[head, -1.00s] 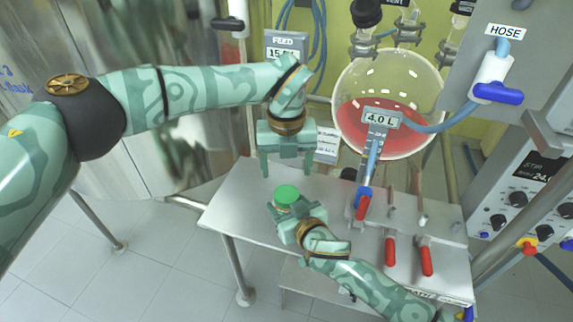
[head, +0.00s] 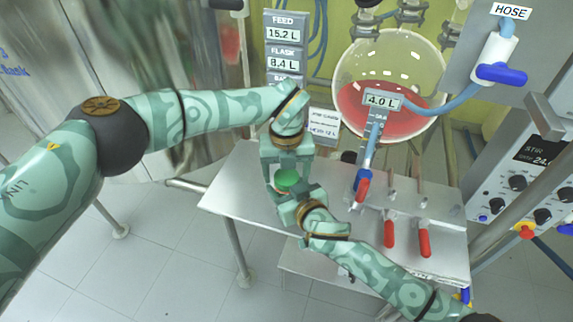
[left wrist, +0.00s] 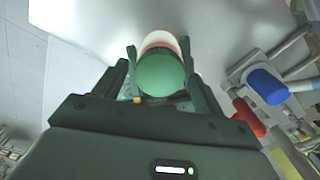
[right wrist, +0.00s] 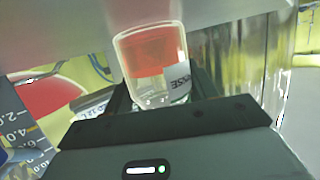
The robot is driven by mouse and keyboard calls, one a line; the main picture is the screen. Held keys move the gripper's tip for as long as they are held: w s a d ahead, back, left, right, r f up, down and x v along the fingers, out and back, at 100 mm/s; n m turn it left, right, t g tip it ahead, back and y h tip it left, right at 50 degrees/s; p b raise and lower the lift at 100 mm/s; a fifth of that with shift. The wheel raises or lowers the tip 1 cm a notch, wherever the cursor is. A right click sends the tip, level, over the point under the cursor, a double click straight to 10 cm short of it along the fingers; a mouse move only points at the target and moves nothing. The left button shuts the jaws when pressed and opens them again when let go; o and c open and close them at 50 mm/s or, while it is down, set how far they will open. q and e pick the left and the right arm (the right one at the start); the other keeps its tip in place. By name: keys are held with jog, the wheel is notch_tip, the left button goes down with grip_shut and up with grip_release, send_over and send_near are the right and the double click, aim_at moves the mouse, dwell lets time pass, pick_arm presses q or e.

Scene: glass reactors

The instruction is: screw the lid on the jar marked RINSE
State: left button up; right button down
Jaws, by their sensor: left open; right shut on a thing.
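The RINSE jar (right wrist: 150,50) is clear with red contents; part of its label, "NSE", shows in the right wrist view. My right gripper (head: 292,205) is shut on it and holds it above the table's left part. The green lid (head: 287,180) sits at the jar's top; it also shows in the left wrist view (left wrist: 161,74), with the jar behind it. Whether it is threaded on cannot be told. My left gripper (head: 282,180) is open, pointing down, with one finger on each side of the lid.
The steel table (head: 232,190) has red-handled valves (head: 389,234) on its right part. A round glass flask (head: 420,75) with red liquid stands behind. A blue-handled valve and hose (head: 500,73) are at upper right. The table's left part is mostly bare.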

pick_arm(q)
jog(key=c, duration=1)
jog(key=m, duration=0.6)
jog(key=shift+m, duration=0.3)
jog(key=o, duration=1.1)
jog(key=shift+r, duration=2.3)
